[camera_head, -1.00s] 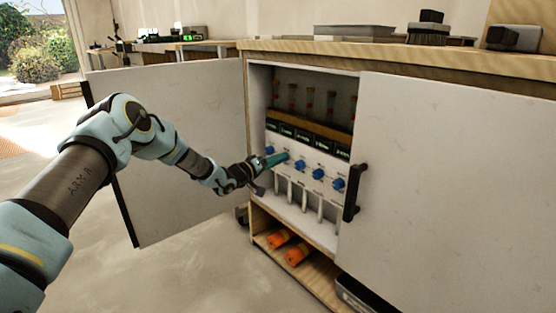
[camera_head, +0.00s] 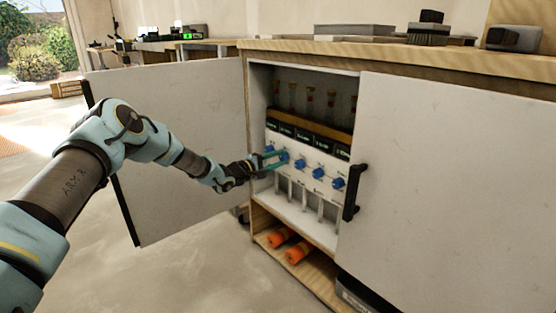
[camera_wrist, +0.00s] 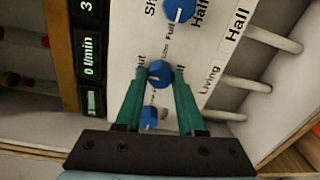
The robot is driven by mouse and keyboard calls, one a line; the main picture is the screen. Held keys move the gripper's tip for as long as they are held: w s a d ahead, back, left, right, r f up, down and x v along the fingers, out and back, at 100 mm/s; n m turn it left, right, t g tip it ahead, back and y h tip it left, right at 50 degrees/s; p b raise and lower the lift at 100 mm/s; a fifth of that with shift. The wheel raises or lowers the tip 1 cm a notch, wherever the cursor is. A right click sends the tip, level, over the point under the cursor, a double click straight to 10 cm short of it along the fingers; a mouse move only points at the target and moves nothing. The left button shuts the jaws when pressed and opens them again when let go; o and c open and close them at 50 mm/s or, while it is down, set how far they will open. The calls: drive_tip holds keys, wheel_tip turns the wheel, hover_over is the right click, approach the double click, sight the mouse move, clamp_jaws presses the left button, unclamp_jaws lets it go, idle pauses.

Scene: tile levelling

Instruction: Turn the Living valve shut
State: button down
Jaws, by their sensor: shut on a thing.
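The Living valve is a small blue knob (camera_wrist: 160,73) on a white panel, in line with the printed word "Living" in the wrist view. In the head view it is the second blue knob from the left (camera_head: 285,157). My gripper (camera_wrist: 160,78) has its two teal fingers on either side of this knob and is shut on it. In the head view my gripper (camera_head: 277,157) reaches into the open cabinet from the left. The fingers partly cover the knob's dial markings, so its exact setting cannot be read.
Other blue knobs flank it: the Hall knob (camera_wrist: 178,10) and one on the other side (camera_wrist: 149,119). White pipes (camera_wrist: 270,40) stand out below the panel. The cabinet's open left door (camera_head: 185,130) is behind my arm; the right door (camera_head: 450,180) has a black handle.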

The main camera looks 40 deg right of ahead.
drive_tip(key=shift+n, duration=0.4)
drive_tip(key=c, duration=0.5)
unclamp_jaws()
drive_tip(key=a, duration=0.3)
drive_tip(key=a+p, duration=0.1)
drive_tip(key=a, duration=0.3)
drive_tip(key=a+p, duration=0.1)
drive_tip(key=a, duration=0.2)
drive_tip(key=shift+w+a+r, duration=0.2)
drive_tip(key=shift+w+a, duration=0.1)
drive_tip(key=shift+a, duration=0.1)
drive_tip(key=shift+w, duration=0.1)
